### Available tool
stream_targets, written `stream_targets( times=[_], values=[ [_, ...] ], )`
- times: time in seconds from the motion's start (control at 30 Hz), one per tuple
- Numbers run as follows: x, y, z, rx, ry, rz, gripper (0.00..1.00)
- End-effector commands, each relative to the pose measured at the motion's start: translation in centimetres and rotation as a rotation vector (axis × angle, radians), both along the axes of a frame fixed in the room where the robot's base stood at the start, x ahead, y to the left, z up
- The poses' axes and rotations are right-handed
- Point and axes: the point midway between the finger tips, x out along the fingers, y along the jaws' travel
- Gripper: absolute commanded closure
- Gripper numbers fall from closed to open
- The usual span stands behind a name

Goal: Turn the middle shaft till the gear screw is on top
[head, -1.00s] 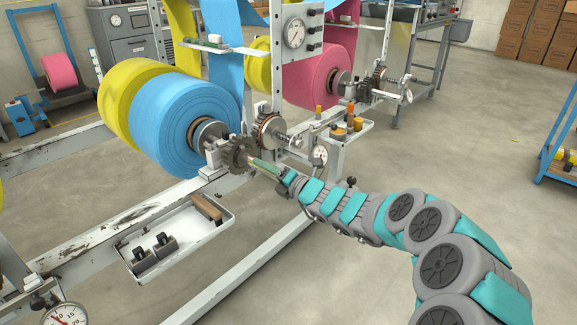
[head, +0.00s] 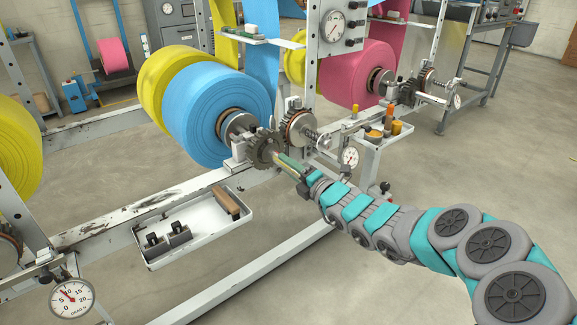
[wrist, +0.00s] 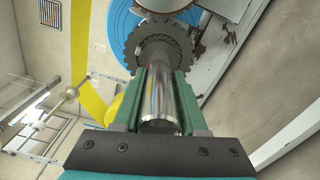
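The middle shaft (wrist: 158,95) is a bare metal rod that runs from my gripper to a dark toothed gear (head: 265,149) in front of the blue roll (head: 215,110). The gear also shows at the far end of the rod in the wrist view (wrist: 133,50). My gripper (head: 290,163) has two green fingers, one along each side of the shaft's near end. In the wrist view they lie close against the rod (wrist: 160,100). I cannot make out the gear screw in either view; part of the gear is hidden behind the shaft and fingers.
A second gear (head: 299,128) stands just behind and right of the first. A white tray (head: 205,235) with a brown block lies front left. A small shelf (head: 388,137) with orange and yellow parts and a dial gauge (head: 350,157) sit to the right. Floor at the right is clear.

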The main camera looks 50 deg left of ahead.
Motion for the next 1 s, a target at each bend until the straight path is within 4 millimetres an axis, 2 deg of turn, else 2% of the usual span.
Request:
stream_targets(
  times=[0.03, 0.23, 0.57, 1.0],
  values=[
    [0.1, 0.0, 0.0, -0.001, 0.000, -0.001, 0.53],
    [0.0, 0.0, 0.0, 0.000, -0.001, 0.000, 0.32],
    [0.1, -0.5, 0.1, 0.001, 0.000, -0.001, 0.32],
    [-0.4, -6.6, 0.0, 0.001, 0.002, -0.001, 0.32]
  ],
)
